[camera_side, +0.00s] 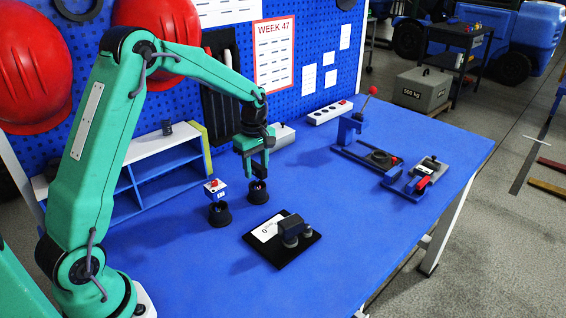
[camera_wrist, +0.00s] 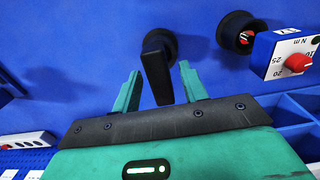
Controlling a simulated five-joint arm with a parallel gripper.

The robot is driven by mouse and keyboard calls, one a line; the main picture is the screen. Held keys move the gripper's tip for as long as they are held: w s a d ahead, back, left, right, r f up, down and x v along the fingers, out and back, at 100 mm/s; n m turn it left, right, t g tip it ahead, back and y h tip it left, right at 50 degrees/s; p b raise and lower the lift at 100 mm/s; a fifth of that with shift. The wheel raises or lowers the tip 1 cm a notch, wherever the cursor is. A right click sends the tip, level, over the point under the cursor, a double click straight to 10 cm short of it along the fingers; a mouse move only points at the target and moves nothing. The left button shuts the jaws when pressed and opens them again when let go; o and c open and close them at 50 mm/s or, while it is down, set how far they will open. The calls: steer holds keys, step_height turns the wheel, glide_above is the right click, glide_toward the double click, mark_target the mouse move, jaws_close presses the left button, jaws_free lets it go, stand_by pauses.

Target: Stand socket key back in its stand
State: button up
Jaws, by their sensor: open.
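My gripper (camera_side: 257,170) is open, pointing down just above a round black stand (camera_side: 257,194) in the side view. In the wrist view a dark tapered bar (camera_wrist: 157,72), which looks like the socket key, shows between the open fingers (camera_wrist: 160,78). Its far end overlaps the round black stand (camera_wrist: 164,41); I cannot tell how deep it sits. Gaps show on both sides of the bar. A second black stand (camera_side: 220,215) is to the left, and it shows at upper right in the wrist view (camera_wrist: 236,28), with something red inside.
A blue and white box with a red knob (camera_side: 215,188) is above the second stand, close to my gripper; it also shows in the wrist view (camera_wrist: 288,52). A black scale (camera_side: 270,250) with grey blocks lies in front. A blue shelf (camera_side: 150,185) is left. Fixtures (camera_side: 380,155) stand right.

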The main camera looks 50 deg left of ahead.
step_height(320, 180, up, 12)
steer(key=shift+f, duration=0.15)
stand_by(0.3)
stand_by(0.5)
steer(key=s+d+r+m+t, duration=0.1)
steer(key=s+d+r+m, duration=0.3)
steer(key=s, duration=0.2)
steer(key=s+d+r+m+t, duration=0.2)
steer(key=s+d+r+m, duration=0.1)
steer(key=s+m, duration=0.3)
steer(key=s+d+f+m+t, duration=0.1)
steer(key=s+d+m, duration=0.1)
steer(key=s+m, duration=0.2)
steer(key=s+d+f+m+t, duration=0.1)
steer(key=s+m, duration=0.3)
steer(key=s, duration=0.5)
steer(key=shift+s+d+f+t, duration=0.3)
steer(key=shift+d+f, duration=0.1)
steer(key=shift+d, duration=0.35)
